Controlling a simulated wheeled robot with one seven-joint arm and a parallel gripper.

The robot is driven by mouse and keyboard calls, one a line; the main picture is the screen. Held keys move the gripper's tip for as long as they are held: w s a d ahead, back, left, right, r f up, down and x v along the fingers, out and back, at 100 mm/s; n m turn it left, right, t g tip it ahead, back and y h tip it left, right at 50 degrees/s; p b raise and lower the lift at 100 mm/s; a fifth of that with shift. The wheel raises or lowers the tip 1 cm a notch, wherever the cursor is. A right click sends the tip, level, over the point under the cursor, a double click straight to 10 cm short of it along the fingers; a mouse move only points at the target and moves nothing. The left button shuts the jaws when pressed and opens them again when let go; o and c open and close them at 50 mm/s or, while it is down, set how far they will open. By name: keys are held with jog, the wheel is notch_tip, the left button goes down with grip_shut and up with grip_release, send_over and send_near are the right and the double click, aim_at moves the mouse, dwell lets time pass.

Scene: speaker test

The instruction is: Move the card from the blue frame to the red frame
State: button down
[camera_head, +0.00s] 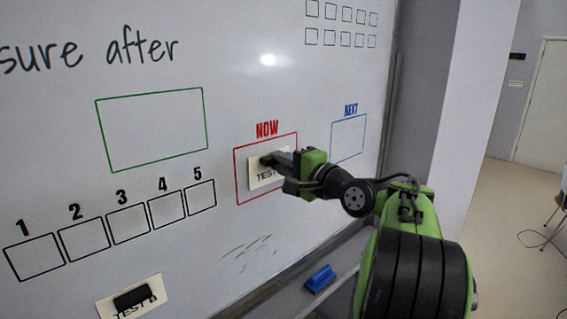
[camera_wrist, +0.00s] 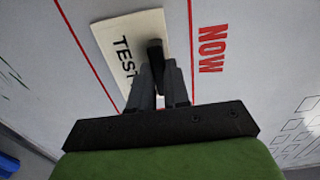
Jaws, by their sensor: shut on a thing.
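The card (camera_head: 262,181), cream with "TEST" printed on it, is inside the red frame (camera_head: 236,178) under the word NOW on the whiteboard. It also shows in the wrist view (camera_wrist: 118,32), between the red lines (camera_wrist: 190,45). My gripper (camera_head: 270,160) is at the card, and its fingers (camera_wrist: 157,62) are shut on the card's dark handle. The card looks flat against or very close to the board; I cannot tell which. The blue frame (camera_head: 348,138) under NEXT, to the right, looks empty, though my gripper is near its lower left.
Another TEST card (camera_head: 150,291) with a black handle is at the lower left of the board. An empty green frame (camera_head: 152,130) and numbered boxes (camera_head: 128,224) lie left of the red frame. A blue eraser-like object (camera_head: 320,278) is below, by the board's bottom edge.

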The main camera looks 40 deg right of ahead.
jog(key=c, duration=0.6)
grip_release()
jog(key=s+b, duration=0.1)
jog(key=s, duration=0.6)
jog(key=shift+d, duration=0.1)
dwell(0.6)
